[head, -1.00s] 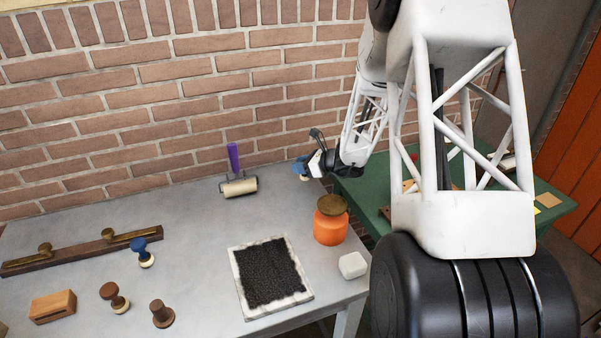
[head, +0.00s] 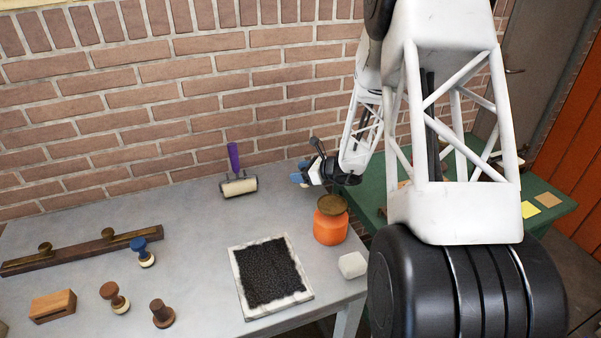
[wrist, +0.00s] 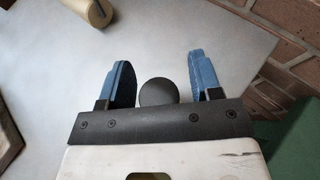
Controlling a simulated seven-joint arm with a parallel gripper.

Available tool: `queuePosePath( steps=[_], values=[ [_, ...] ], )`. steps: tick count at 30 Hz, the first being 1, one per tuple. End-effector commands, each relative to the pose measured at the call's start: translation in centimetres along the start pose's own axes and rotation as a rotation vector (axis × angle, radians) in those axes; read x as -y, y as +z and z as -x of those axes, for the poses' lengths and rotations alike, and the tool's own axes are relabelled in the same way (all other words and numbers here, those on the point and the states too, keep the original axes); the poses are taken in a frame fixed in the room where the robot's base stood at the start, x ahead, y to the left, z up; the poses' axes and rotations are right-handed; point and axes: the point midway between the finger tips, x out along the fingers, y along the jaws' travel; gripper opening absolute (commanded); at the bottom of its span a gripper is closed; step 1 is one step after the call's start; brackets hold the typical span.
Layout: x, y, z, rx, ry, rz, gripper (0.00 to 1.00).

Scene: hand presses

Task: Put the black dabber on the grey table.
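In the wrist view a round black knob (wrist: 158,91), which looks like the top of the black dabber, sits between the two blue fingers of my gripper (wrist: 163,82). Whether the dabber rests on anything is hidden. In the head view my gripper (head: 301,178) is over the back right part of the grey table (head: 195,225), and I cannot make out the dabber there.
An orange jar (head: 331,228) with a brown lid stands close to my gripper. A purple-handled roller (head: 237,180) lies to its left. A black inking pad (head: 270,275) and a white block (head: 352,265) are nearer. Several stamps stand left. A green table (head: 380,200) is behind right.

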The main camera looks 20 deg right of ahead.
Motion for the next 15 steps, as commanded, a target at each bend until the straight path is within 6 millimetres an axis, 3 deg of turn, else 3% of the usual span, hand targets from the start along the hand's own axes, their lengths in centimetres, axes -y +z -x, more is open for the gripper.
queuePosePath(
  steps=[15],
  values=[
    [0.02, 0.27, 0.8, 0.0, -0.001, -0.001, 0.58]
  ],
)
